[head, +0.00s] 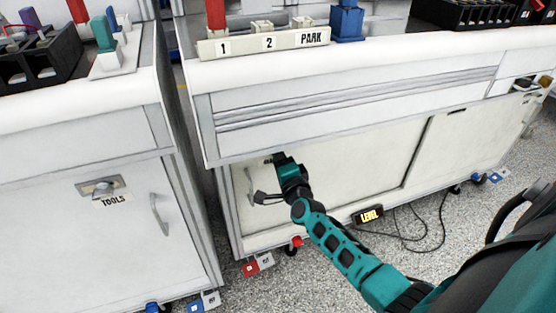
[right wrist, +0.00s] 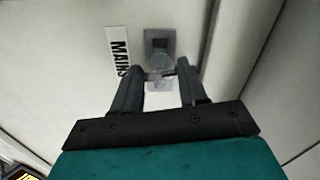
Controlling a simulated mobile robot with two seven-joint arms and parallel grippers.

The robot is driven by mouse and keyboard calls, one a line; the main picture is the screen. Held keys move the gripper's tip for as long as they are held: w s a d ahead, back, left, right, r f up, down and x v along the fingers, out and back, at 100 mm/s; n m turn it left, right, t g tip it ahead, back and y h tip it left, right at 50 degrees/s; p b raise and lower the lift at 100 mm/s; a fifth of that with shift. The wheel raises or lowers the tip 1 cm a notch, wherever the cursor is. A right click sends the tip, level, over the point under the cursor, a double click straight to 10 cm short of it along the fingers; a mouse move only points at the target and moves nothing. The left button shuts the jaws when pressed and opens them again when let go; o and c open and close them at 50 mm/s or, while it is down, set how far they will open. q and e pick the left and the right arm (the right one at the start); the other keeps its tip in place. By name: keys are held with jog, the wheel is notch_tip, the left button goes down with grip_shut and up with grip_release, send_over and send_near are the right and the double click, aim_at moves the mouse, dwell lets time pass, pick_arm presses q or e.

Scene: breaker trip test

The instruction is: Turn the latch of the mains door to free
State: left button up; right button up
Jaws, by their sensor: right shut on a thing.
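The mains door (head: 345,165) is the pale cabinet front in the middle of the head view, and it looks closed. Its MAINS label (right wrist: 117,50) reads clearly in the right wrist view and is mostly hidden behind my gripper in the head view. The grey latch (right wrist: 160,45) sits on the door beside the label. My right gripper (right wrist: 159,78) is at the latch, its two fingers on either side of the latch's lower part, shut on it. In the head view the right gripper (head: 279,158) hides the latch. Which way the latch is turned is unclear. My left gripper is out of view.
A TOOLS cabinet (head: 80,215) with its own latch and handle stands at the left. A rack marked 1, 2 and PARK (head: 264,43) sits on the bench above. A lit LEVEL box (head: 369,215) and cable lie low, near the cabinet base. Grey floor is free in front.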

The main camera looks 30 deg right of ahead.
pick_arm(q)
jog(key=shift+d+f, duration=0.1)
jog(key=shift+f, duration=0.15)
pick_arm(e)
jog(key=shift+m, duration=1)
jog(key=o, duration=1.1)
jog(key=shift+c, duration=0.2)
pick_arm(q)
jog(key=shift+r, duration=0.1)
pick_arm(e)
jog(key=shift+s, duration=0.1)
pick_arm(q)
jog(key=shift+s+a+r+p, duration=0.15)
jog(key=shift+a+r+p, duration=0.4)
jog(key=shift+p, duration=0.65)
pick_arm(e)
jog(key=v, duration=1.2)
jog(key=shift+s, duration=0.4)
